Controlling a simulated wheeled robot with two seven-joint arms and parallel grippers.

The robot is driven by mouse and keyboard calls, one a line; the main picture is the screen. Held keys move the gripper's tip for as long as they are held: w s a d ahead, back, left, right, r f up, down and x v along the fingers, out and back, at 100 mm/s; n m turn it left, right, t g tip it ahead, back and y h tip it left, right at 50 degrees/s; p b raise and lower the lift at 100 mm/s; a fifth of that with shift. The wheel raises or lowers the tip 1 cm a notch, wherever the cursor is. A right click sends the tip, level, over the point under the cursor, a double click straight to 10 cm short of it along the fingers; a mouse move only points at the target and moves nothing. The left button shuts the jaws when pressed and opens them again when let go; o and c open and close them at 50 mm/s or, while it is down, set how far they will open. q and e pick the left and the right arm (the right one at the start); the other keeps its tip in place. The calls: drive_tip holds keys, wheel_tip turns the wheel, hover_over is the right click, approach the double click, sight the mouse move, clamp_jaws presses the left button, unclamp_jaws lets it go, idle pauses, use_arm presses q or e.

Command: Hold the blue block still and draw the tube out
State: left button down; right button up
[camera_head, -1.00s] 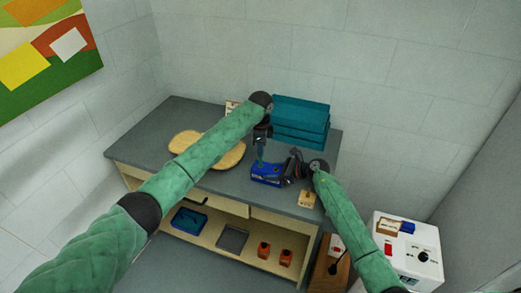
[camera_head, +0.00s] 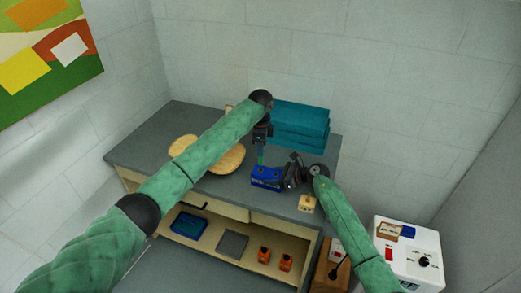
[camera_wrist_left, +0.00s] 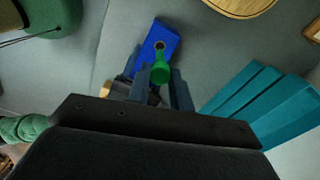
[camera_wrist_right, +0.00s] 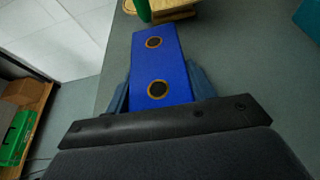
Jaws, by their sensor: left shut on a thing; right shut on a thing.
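The blue block (camera_head: 267,178) lies near the front right of the bench. My right gripper (camera_wrist_right: 160,92) is shut on its near part, a finger on each side. In the right wrist view two brass-ringed holes on the block look dark and empty. My left gripper (camera_wrist_left: 162,85) is shut on the green tube (camera_wrist_left: 160,72) and holds it above the block. The tube also shows in the head view (camera_head: 260,158), and its lower end in the right wrist view (camera_wrist_right: 143,9) is apart from the block's far end. In the left wrist view a ringed hole shows beside the tube.
Teal boxes (camera_head: 298,122) are stacked behind at the right. A pale wooden violin-shaped plate (camera_head: 229,160) lies left of the block. A small tan block (camera_head: 307,203) sits at the front right edge. A shelf below holds trays and orange items. A white machine (camera_head: 405,250) stands at right.

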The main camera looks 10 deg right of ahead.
use_arm(q)
drive_tip(key=shift+r, duration=2.95)
use_arm(e)
drive_tip(key=o, duration=1.2)
drive_tip(key=shift+c, duration=0.2)
drive_tip(key=v, duration=1.2)
